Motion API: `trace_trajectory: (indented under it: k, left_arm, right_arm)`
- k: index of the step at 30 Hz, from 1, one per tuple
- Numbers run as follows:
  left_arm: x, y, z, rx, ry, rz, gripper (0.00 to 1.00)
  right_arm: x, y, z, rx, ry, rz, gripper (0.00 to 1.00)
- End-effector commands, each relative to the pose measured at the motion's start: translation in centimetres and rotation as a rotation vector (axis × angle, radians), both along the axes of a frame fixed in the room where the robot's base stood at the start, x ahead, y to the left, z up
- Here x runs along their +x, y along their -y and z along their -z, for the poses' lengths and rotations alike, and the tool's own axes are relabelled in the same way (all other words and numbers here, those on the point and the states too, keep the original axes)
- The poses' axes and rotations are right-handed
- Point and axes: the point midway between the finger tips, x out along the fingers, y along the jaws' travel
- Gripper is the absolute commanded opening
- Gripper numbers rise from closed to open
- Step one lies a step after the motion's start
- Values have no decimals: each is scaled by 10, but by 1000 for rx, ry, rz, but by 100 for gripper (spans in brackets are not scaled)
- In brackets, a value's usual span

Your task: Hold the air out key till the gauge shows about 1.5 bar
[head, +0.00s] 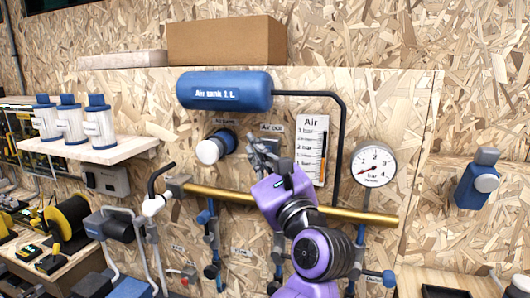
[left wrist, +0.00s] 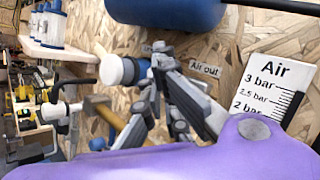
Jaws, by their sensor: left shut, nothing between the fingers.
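The blue air tank (head: 224,92) is fixed on the board, with a black hose running from it. The round gauge (head: 375,163) is at the right; its red needle points to the lower left, near the low end of the scale. My left gripper (head: 256,146) is shut and empty, with its fingertips at the board just below the "Air out" label (head: 271,128). The label also shows in the left wrist view (left wrist: 204,68). The air out key is hidden behind the fingers, so I cannot tell whether they touch it. My right gripper is out of view.
A white and blue round knob (head: 211,149) is just left of the gripper. A bar scale card (head: 311,150) hangs to its right. A brass pipe (head: 230,196) with valves runs below. A shelf (head: 90,150) with filter bottles juts out at left.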

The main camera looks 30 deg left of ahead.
Motion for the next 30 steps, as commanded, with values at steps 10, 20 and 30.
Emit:
trace_trajectory:
  k: [10,20,30]
  left_arm:
    - [-31,7,0,-2,0,0,0]
    - [-33,8,0,-1,0,-1,0]
    - [-32,8,-2,20,-18,-6,0]
  right_arm:
    - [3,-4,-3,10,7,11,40]
    - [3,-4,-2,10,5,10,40]
    - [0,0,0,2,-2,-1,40]
